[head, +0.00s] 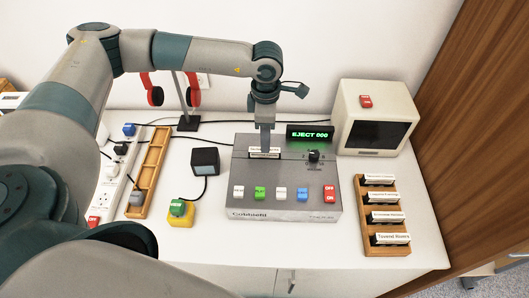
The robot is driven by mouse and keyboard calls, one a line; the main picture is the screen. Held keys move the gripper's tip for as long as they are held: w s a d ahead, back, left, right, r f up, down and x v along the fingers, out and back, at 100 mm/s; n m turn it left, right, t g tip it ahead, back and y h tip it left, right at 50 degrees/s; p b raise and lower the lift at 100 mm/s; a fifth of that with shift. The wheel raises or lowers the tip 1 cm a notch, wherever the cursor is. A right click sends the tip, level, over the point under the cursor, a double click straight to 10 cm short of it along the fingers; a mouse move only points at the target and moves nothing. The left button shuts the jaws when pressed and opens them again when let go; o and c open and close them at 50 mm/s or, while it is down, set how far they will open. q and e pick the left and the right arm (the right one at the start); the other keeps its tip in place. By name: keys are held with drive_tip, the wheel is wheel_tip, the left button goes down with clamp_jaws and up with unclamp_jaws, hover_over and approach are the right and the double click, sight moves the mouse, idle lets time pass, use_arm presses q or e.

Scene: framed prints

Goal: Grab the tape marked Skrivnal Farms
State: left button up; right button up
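A grey tape machine (245,205) stands on the white table, its display (310,134) reading "EJECT 000". A tape with a white label (265,153) sits in the slot at the top left of the machine; its label is too small to read. My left gripper (265,147) points straight down at this tape, its tips at or just behind the label. It is seen edge-on, so its finger gap is hidden. A wooden rack (372,249) at the right holds several labelled tapes (392,238); I cannot make out "Skrivnal Farms" on any. My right gripper is not in view.
A small monitor (349,100) stands behind the rack. A headphone stand (187,123), a black box (205,161), a yellow-based green button (177,208), an empty-looking wooden tray (153,165) and a power strip (117,188) lie left of the machine. The table front is clear.

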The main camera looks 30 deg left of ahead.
sight(265, 156)
use_arm(q)
drive_tip(key=shift+f, duration=0.1)
idle(0.3)
drive_tip(key=shift+w+a+f+p, duration=0.1)
drive_tip(key=shift+a+f+p, duration=0.05)
drive_tip(key=shift+f+p, duration=0.4)
wheel_tip(265, 156, down, 3)
drive_tip(key=shift+w+a+r+p, duration=0.1)
drive_tip(key=shift+a+p, duration=0.05)
drive_tip(key=shift+p, duration=0.75)
drive_tip(key=shift+f, duration=0.6)
clamp_jaws()
